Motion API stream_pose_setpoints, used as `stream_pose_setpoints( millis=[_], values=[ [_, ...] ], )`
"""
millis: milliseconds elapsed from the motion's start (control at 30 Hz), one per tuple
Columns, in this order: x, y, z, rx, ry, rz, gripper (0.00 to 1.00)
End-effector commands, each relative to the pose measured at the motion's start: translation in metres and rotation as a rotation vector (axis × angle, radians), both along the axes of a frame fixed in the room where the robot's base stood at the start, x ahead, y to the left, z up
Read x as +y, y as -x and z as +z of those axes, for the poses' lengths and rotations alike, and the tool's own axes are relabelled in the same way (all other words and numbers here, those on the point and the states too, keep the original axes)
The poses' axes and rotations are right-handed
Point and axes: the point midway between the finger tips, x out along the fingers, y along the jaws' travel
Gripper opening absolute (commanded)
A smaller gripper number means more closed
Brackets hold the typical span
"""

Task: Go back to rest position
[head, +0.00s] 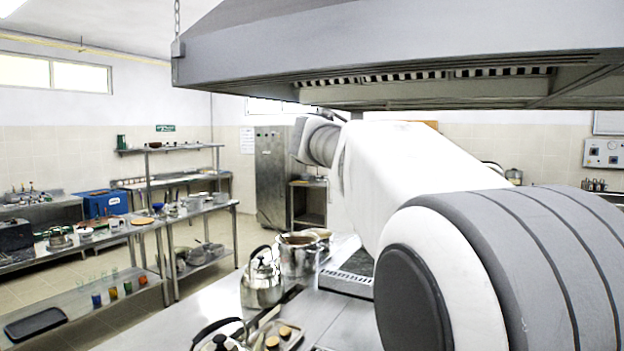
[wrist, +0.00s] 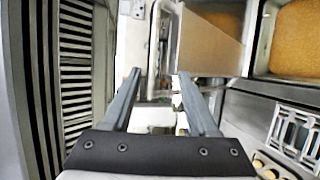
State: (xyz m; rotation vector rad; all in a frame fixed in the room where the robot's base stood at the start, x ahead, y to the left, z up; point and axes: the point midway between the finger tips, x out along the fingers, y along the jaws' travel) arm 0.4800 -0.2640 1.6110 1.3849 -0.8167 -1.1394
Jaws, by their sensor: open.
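My gripper (wrist: 157,78) shows in the wrist view with its two dark fingers spread apart. It is open, and nothing is held between the fingers. In the head view my white and grey arm stretches from the lower right up toward the upper middle, below the range hood. The gripper itself cannot be made out there, as it is hidden by the arm.
A large hood (head: 400,60) hangs close above my arm. Below, a steel counter (head: 190,325) holds a kettle (head: 262,285), a stockpot (head: 299,254) and a tray (head: 287,338). Shelves (head: 170,148) stand at the left, with open floor between.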

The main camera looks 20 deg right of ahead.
Motion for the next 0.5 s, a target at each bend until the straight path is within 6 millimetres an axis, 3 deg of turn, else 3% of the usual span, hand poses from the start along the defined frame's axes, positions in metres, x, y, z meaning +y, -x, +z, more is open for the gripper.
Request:
stream_pose_setpoints(
  millis=[167,267,367,500],
  values=[
    [0.001,0.003,-0.005,-0.004,-0.022,0.005,0.59],
    [0.007,0.014,-0.026,-0.018,-0.107,0.024,0.59],
    [0.025,0.035,-0.063,-0.043,-0.267,0.059,0.59],
    [0.069,0.075,-0.129,-0.089,-0.548,0.104,0.59]
  ],
)
